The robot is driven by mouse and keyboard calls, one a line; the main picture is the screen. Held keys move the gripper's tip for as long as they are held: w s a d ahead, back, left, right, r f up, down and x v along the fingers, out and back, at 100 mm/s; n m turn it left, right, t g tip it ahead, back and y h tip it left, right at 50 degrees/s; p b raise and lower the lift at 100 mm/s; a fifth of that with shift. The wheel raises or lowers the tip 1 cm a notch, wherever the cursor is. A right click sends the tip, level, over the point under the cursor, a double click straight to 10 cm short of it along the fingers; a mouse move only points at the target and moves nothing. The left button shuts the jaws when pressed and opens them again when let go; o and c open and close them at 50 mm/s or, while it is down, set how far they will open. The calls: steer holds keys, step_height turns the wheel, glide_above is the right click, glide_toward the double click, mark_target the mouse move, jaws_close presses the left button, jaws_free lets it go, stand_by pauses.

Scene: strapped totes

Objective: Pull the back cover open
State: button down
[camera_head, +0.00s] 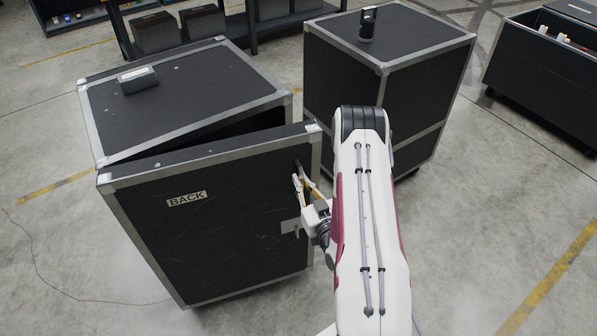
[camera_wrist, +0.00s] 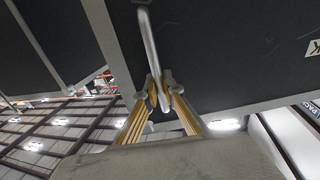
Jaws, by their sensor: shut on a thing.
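The back cover (camera_head: 225,235) is a black panel with a silver frame and a white BACK label. It stands partly swung away from its black case (camera_head: 190,90), with a dark gap along the top that is wider at the right. My gripper (camera_head: 304,184) is at the cover's right edge, shut on a metal handle. In the wrist view the handle (camera_wrist: 147,40) is a grey bent bar, and the fingertips of my gripper (camera_wrist: 159,92) close around its end. The cover also fills the upper right of the wrist view (camera_wrist: 220,50). My arm hides some floor right of the cover.
A second black case (camera_head: 400,75) stands close behind my arm on the right, with a small black object (camera_head: 368,23) on top. An open black bin (camera_head: 545,70) is at the far right. Bare concrete floor lies in front and to the left.

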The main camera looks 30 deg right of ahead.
steer(key=shift+s+a+f, duration=0.15)
steer(key=shift+s+a, duration=0.3)
steer(key=shift+s, duration=0.3)
steer(key=c, duration=2.2)
jaws_free()
steer(key=shift+o, duration=0.2)
steer(key=shift+d, duration=0.1)
steer(key=shift+w+r, duration=0.1)
steer(key=shift+r, duration=0.2)
glide_toward(294, 148)
steer(key=shift+w+d, duration=0.2)
steer(key=shift+w, duration=0.85)
steer(key=shift+w+d, duration=0.25)
steer(key=shift+w, duration=0.8)
